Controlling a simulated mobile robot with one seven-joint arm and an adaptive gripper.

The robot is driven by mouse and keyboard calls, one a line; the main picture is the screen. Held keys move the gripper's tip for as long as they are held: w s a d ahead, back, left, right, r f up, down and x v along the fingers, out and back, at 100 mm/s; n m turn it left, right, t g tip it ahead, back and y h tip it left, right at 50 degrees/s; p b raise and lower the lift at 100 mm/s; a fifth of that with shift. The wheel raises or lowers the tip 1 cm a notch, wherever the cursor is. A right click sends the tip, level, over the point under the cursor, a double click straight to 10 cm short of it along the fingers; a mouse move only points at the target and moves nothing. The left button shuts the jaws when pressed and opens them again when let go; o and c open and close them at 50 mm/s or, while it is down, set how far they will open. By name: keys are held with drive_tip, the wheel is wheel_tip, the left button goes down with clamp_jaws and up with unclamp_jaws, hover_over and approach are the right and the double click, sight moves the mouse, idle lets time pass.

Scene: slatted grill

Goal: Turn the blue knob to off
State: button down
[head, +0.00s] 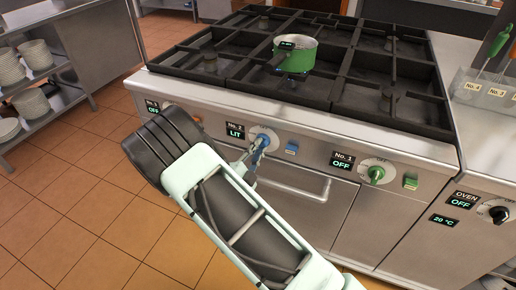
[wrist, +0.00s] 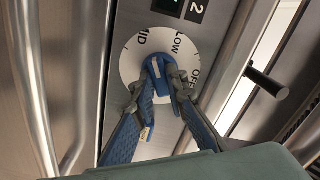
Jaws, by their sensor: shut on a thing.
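The blue knob (head: 262,142) is on the stove's front panel, beside a display (head: 235,131) reading "No. 2 LIT". In the wrist view the blue knob (wrist: 170,78) sits on a white dial (wrist: 130,64) marked MID, LOW and OFF. My gripper (wrist: 160,86) has a finger on either side of the knob and is shut on it. In the head view my gripper (head: 251,158) reaches the knob from the lower left, partly hidden by my arm. I cannot tell exactly which mark the knob points to.
A green pot (head: 296,55) stands on the black grates above. A green knob (head: 376,173) with a "No. 1 OFF" display is to the right, and a black oven knob (head: 498,214) is farther right. An oven handle (head: 295,187) runs below the panel.

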drive_tip(key=shift+m, duration=0.4)
drive_tip(key=m+b, duration=0.2)
drive_tip(key=m, duration=2.1)
idle(0.4)
drive_tip(key=c, duration=1.9)
unclamp_jaws()
drive_tip(key=shift+c, duration=0.2)
drive_tip(key=v, duration=1.2)
